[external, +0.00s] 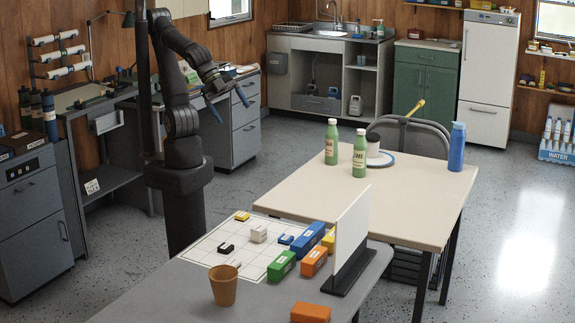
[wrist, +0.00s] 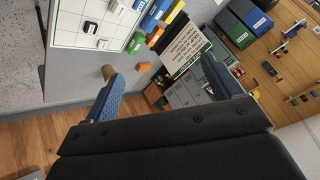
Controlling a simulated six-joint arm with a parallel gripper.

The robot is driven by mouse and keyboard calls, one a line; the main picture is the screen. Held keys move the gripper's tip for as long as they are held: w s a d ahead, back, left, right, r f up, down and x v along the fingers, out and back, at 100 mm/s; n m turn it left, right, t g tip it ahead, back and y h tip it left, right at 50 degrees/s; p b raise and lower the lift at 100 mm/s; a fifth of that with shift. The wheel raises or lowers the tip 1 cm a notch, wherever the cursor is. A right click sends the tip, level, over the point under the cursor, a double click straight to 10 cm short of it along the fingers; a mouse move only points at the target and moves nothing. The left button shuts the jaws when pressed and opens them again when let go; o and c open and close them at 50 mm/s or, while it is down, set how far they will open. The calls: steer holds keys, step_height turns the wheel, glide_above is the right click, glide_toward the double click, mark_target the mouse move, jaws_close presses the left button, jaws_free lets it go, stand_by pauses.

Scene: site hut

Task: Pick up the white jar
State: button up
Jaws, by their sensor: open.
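A white, round, jar-like thing (external: 373,150) with a dark top stands on the beige table in the external view. It is on or just in front of a blue-rimmed white disc (external: 386,162), partly hidden behind a green bottle. I cannot make it out in the wrist view. My gripper (external: 228,104) is open and empty, raised well above and left of the tables, far from the jar. In the wrist view my gripper (wrist: 163,70) shows two blue fingers spread wide with nothing between them.
Two green bottles (external: 331,142) (external: 360,153) stand by the jar; a blue bottle (external: 457,147) is at right. On the grey table are a gridded board (external: 208,247), colored boxes (external: 282,265), a brown cup (external: 223,286) and an upright white panel (external: 352,232). The beige table's front is clear.

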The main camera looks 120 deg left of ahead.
steer(key=w+d+r+m+t+y, duration=0.1)
steer(key=w+d+r+t, duration=0.15)
steer(key=w+r, duration=0.6)
steer(key=w+d+r+m+t+y, duration=0.1)
steer(key=w+d+r+m, duration=0.15)
steer(key=w, duration=1.15)
steer(key=w+a+f+n+g+y, duration=0.25)
steer(key=w+a+n, duration=0.35)
steer(key=a, duration=0.5)
steer(key=w+a+f+n+g+y, duration=0.1)
steer(key=w+a+f+n+y, duration=0.15)
steer(key=w+a, duration=0.75)
steer(key=n+g, duration=0.8)
steer(key=n, duration=0.7)
glide_toward(374, 136)
steer(key=shift+h, duration=0.4)
steer(key=x, duration=0.7)
steer(key=shift+s, duration=0.3)
steer(key=shift+a+x, duration=0.2)
steer(key=shift+x, duration=1.25)
steer(key=shift+a+x, duration=0.15)
steer(key=shift+x, duration=1.35)
